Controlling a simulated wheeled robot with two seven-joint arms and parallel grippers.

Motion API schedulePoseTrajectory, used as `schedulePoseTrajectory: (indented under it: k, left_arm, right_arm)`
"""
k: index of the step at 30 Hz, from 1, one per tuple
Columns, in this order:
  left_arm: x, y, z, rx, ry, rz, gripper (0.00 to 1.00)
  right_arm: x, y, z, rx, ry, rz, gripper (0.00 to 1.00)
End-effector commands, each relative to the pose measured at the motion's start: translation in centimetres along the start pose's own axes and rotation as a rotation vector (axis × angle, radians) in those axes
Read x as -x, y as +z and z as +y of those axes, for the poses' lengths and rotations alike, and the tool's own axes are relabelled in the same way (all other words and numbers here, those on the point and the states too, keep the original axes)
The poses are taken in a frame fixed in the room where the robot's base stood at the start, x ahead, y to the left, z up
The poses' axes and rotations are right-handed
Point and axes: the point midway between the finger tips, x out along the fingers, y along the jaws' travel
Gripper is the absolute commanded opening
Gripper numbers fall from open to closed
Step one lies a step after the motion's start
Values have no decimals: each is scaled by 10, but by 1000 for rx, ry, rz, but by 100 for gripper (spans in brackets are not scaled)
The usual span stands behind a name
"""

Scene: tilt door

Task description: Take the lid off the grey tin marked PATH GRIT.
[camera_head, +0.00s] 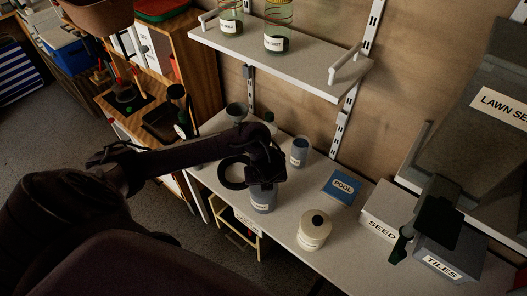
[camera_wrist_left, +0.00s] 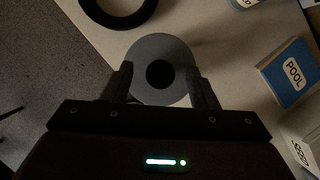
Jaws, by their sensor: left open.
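A grey tin (camera_head: 263,200) stands on the pale bench, its label too small to read surely. In the left wrist view its round grey lid (camera_wrist_left: 160,50) is seen from above, with a dark knob (camera_wrist_left: 160,74) at the centre. The lid looks seated on the tin. My left gripper (camera_head: 263,178) is right above the tin, pointing down. In the left wrist view my left gripper (camera_wrist_left: 162,85) is open, with one finger on each side of the lid. Whether the fingers touch the rim I cannot tell.
A black ring (camera_head: 232,173) lies beside the tin. A cream round tin (camera_head: 314,230), a blue POOL box (camera_head: 341,187) and a blue-grey tin (camera_head: 299,152) stand to the right. SEED (camera_head: 388,208) and TILES (camera_head: 450,248) boxes are further right. A shelf (camera_head: 290,58) hangs above the bench.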

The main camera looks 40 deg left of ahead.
Motion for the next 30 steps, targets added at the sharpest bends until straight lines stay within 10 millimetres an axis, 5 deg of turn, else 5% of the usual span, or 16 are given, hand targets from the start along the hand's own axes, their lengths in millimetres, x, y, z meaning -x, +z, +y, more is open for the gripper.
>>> schedulePoseTrajectory:
  k: [12,23,30]
  left_arm:
    - [0,0,0,0,-1,0,6]
    - [4,2,-1,1,-2,0,6]
    - [31,13,-1,0,-4,-2,6]
  right_arm:
    - [0,-1,0,0,0,1,36]
    - [2,-2,0,0,0,2,36]
    - [14,-3,0,0,0,2,36]
